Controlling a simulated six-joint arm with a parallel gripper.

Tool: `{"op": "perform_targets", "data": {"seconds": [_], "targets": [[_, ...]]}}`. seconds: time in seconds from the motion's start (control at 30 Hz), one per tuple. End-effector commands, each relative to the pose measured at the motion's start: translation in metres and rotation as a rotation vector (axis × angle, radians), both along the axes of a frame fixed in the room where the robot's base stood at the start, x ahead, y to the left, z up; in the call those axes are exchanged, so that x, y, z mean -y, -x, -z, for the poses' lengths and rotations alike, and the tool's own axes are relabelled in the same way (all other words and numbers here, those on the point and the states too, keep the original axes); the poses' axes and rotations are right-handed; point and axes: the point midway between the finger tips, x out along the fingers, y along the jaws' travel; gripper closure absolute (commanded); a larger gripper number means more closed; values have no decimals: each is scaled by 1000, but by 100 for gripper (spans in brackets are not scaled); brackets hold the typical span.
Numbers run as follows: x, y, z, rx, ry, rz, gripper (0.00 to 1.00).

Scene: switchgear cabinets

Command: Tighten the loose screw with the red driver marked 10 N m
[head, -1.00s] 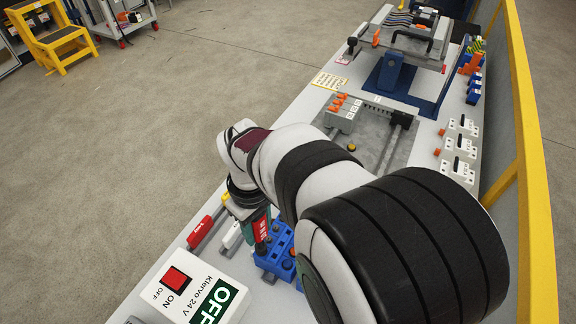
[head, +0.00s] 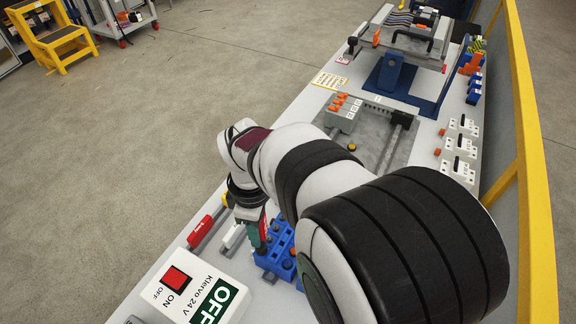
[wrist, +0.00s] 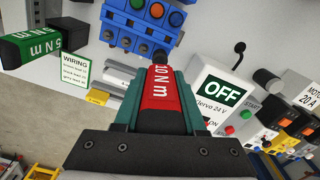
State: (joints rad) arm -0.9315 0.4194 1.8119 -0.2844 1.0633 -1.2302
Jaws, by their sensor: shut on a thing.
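My gripper (wrist: 155,122) is shut on the red driver (wrist: 159,88), whose handle reads "10 N m" in the wrist view. The driver's dark nose points towards a blue block (wrist: 121,38) with round orange and blue tops. I cannot tell whether its tip touches the block. In the head view my gripper (head: 250,219) is over the near end of the bench, beside the blue block (head: 272,262). A green driver (wrist: 30,46) marked "5 N m" shows at the left of the wrist view. I cannot make out the loose screw.
A white box (head: 192,292) with an OFF sign and red button stands close by in front. Red-handled (head: 200,231) and white-handled (head: 232,236) pieces lie left of the block. A grey panel (head: 372,140) and tilted blue stand (head: 392,72) are farther back. A yellow rail (head: 535,170) runs along the right.

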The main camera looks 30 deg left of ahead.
Motion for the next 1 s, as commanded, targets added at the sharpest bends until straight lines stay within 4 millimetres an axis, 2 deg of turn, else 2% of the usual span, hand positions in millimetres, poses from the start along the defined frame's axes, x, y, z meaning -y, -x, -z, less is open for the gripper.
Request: {"op": "perform_targets", "data": {"seconds": [0.07,0.2,0.37,1.0], "targets": [[0,0,0,0,0,11,100],[0,0,0,1,0,179,100],[0,0,-6,0,-1,175,100],[0,0,-52,1,-2,173,100]]}}
